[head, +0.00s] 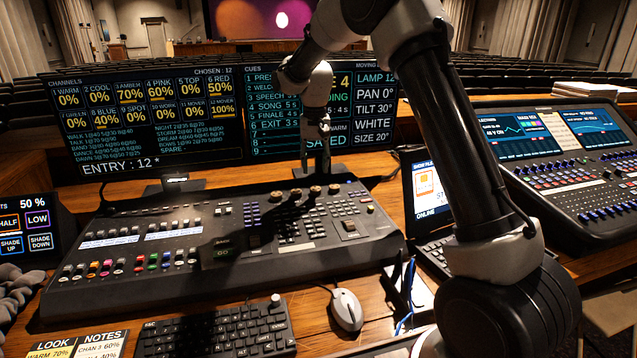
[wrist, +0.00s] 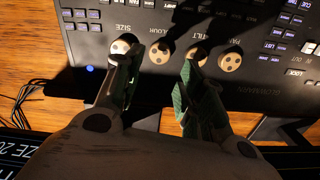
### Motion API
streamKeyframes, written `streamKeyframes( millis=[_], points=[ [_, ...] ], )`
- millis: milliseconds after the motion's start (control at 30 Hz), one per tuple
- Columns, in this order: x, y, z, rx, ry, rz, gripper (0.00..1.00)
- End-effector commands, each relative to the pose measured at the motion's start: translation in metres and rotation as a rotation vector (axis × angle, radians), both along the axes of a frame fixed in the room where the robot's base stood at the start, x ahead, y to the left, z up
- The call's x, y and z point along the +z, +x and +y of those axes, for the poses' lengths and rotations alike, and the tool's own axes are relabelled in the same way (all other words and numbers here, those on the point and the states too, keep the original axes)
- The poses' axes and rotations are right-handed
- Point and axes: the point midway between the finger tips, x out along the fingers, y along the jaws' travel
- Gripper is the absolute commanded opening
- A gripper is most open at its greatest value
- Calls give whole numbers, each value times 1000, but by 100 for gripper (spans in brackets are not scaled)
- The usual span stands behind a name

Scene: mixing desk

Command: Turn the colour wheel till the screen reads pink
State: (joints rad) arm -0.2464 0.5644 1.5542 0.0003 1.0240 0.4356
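The colour wheel is one of a row of round knobs at the back of the mixing desk (head: 225,232). In the wrist view, upside down, a pale knob with dark spots (wrist: 159,52) shows between my fingers; its label is partly readable and seems to be the colour one. My gripper (wrist: 161,62) is open, with one finger on each side of this knob; I cannot tell whether they touch it. In the head view my gripper (head: 318,150) points down over the knob row. The right screen (head: 375,105) reads WHITE, with lamp 12, pan 0, tilt 30 and size 20.
Close beside are the size knob (wrist: 122,45), the tilt knob (wrist: 196,56) and the pan knob (wrist: 230,62). The monitors stand just behind the desk. A keyboard (head: 218,331) and mouse (head: 347,309) lie in front. Another console (head: 560,150) stands at right.

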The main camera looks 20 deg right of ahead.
Motion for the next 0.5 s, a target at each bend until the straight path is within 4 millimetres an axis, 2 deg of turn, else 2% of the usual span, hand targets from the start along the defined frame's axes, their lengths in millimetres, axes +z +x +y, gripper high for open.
streamKeyframes(
  millis=[400, 500],
  points=[
    [-61, 0, -1, -8, -1, 0, 40],
    [-70, -1, -1, -8, -1, 0, 40]
  ],
)
